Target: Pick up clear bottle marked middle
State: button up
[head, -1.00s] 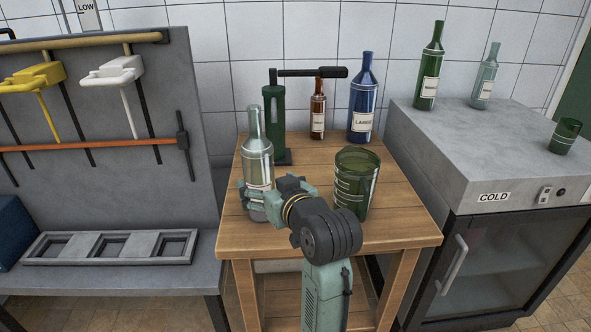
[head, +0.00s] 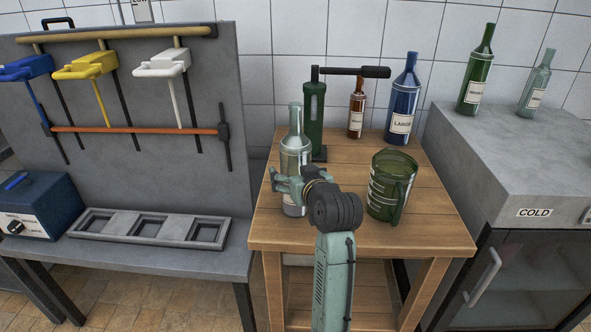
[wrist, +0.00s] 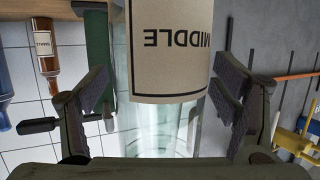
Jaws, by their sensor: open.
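The clear bottle marked MIDDLE (head: 296,152) stands upright at the left side of the wooden table. My gripper (head: 287,184) is at the lower part of the bottle, and its arm hides some of it. In the wrist view my gripper is open, with one padded finger on each side of the bottle. The bottle's label (wrist: 170,45) reads MIDDLE upside down there, and clear glass shows below it. Gaps show between the pads and the bottle in that view.
A green jug (head: 383,185) stands close to the right on the wooden table (head: 430,222). Behind are a green lever device (head: 313,120), a small brown bottle (head: 357,112) and a blue bottle (head: 403,100). A grey rack (head: 225,75) is at left, a cooler (head: 490,150) at right.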

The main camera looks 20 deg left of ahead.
jog(key=c, duration=1.8)
jog(key=shift+r, duration=0.1)
jog(key=shift+c, duration=0.6)
jog(key=shift+r, duration=0.2)
jog(key=shift+r, duration=1.15)
jog(key=s+d+r+b, duration=0.2)
jog(key=s+b, duration=0.8)
jog(key=s, duration=0.5)
jog(key=shift+s, duration=0.2)
jog(key=shift+s+d+r+b, duration=0.1)
jog(key=shift+s+b, duration=0.15)
jog(key=shift+b, duration=0.05)
